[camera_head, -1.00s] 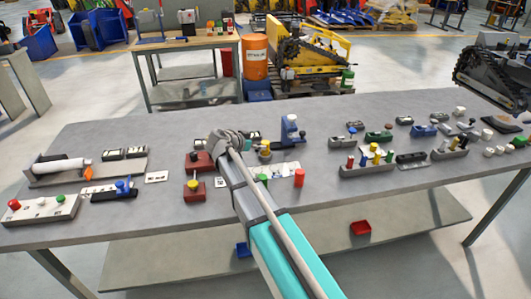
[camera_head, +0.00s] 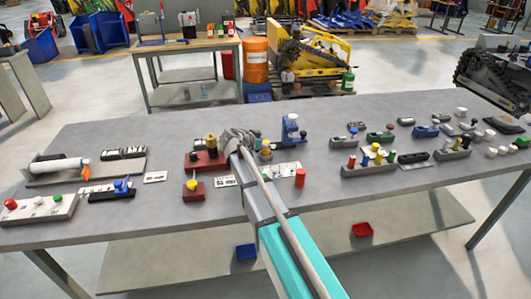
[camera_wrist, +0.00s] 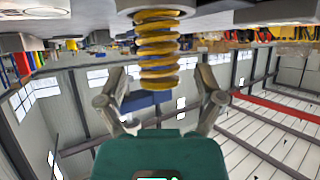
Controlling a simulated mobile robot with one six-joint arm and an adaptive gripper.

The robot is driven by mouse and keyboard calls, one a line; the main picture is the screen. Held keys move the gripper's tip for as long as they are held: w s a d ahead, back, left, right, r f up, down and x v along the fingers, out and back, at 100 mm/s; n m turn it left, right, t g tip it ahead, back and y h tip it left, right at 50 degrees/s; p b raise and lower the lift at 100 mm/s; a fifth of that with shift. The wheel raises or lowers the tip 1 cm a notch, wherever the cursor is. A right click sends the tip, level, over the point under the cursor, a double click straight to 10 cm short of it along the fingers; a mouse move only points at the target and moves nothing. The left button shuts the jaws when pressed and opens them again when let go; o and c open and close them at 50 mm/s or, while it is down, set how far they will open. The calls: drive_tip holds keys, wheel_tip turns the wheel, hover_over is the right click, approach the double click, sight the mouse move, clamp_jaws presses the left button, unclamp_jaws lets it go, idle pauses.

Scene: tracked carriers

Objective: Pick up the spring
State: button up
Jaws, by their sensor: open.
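The spring (camera_wrist: 157,48) is a yellow coil standing on a round pale grey holder at the top of the wrist view, which looks inverted. My gripper (camera_wrist: 162,95) is open, with one finger to the left and one to the right of the coil's free end. No contact between fingers and coil shows. In the head view my gripper (camera_head: 238,140) is over the middle of the table, seen from behind. A small yellow part (camera_head: 266,147) shows just right of it; I cannot tell whether it is the spring.
The grey table (camera_head: 330,200) carries several fixtures. A red block (camera_head: 205,162) with a brass-coloured cylinder stands left of my gripper. A blue fixture (camera_head: 290,130) and a red cylinder (camera_head: 300,178) stand to its right. Bare table lies at the front right of my arm.

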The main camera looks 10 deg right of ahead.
clamp_jaws()
idle(0.5)
drive_tip(key=shift+r, duration=0.15)
wheel_tip(320, 180, up, 3)
drive_tip(key=p, duration=0.2)
drive_tip(key=shift+f+p, duration=0.2)
drive_tip(key=shift+p, duration=0.2)
drive_tip(key=s+a+r+p, duration=0.7)
drive_tip(key=s+r+p, duration=0.3)
drive_tip(key=s, duration=0.2)
drive_tip(key=shift+a, duration=0.25)
drive_tip(key=shift+w, duration=0.1)
